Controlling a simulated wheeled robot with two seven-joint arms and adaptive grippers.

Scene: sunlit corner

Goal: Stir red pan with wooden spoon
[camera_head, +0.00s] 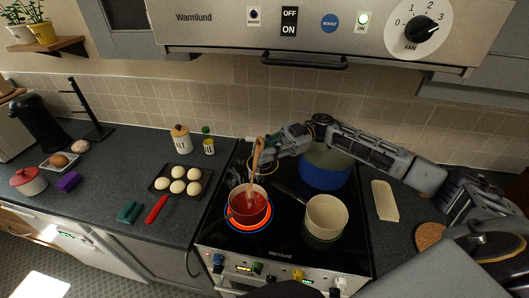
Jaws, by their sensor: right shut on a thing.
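The red pan (264,213) sits on the glowing front-left ring of the black hob and holds red sauce (246,206). My right gripper (262,146) is above and behind the pan, shut on the wooden spoon (256,160). The spoon stands steeply, with its upper end at the gripper and its lower end reaching down into the red pan. The exact depth of its tip in the sauce is hard to tell. My left gripper is not in view.
A blue pot (325,177) stands at the back right of the hob, close under my right forearm. A cream pan (327,216) stands at the front right. The hood (300,61) hangs above.

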